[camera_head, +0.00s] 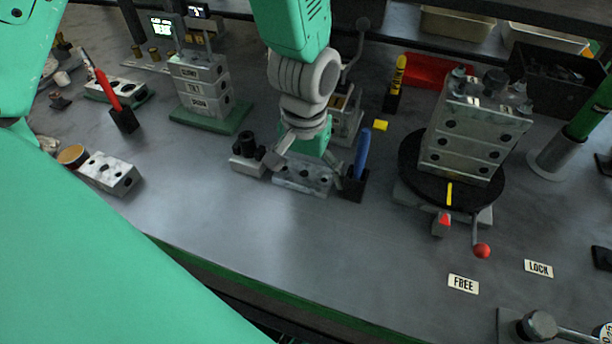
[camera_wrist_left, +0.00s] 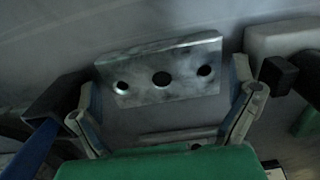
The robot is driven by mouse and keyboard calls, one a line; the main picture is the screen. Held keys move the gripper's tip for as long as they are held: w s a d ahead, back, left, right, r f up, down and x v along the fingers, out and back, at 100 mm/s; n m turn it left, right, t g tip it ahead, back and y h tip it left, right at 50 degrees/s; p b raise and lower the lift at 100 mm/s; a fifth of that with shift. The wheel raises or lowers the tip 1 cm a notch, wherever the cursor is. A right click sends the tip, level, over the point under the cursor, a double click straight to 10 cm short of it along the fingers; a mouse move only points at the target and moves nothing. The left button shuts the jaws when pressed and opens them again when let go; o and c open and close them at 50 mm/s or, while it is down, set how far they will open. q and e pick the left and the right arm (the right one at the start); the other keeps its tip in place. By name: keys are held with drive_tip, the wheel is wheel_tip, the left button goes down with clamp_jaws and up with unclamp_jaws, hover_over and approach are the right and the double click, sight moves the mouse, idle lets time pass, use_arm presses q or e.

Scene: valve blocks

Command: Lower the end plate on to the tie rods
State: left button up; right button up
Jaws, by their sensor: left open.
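The end plate (camera_head: 303,176), a grey metal block with holes in a row, lies on the bench in the middle of the head view. My left gripper (camera_head: 312,172) is open, reaching down over it with a finger towards each end. In the left wrist view the plate (camera_wrist_left: 165,78) shows three dark holes and lies between the spread fingers (camera_wrist_left: 162,112); I cannot tell whether they touch it. The stack of metal blocks (camera_head: 463,140) stands on a black turntable (camera_head: 410,180) at right. Short posts show on its top, perhaps the tie rod ends. My right gripper is not seen.
A blue-handled tool in a black holder (camera_head: 356,182) stands right beside the plate, and a block with black fittings (camera_head: 247,163) stands to its left. A red-knobbed lever (camera_head: 482,250) sticks out below the turntable. The bench front (camera_head: 330,245) is clear.

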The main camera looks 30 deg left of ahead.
use_arm(q)
drive_tip(key=c, duration=1.2)
drive_tip(key=shift+r, duration=0.1)
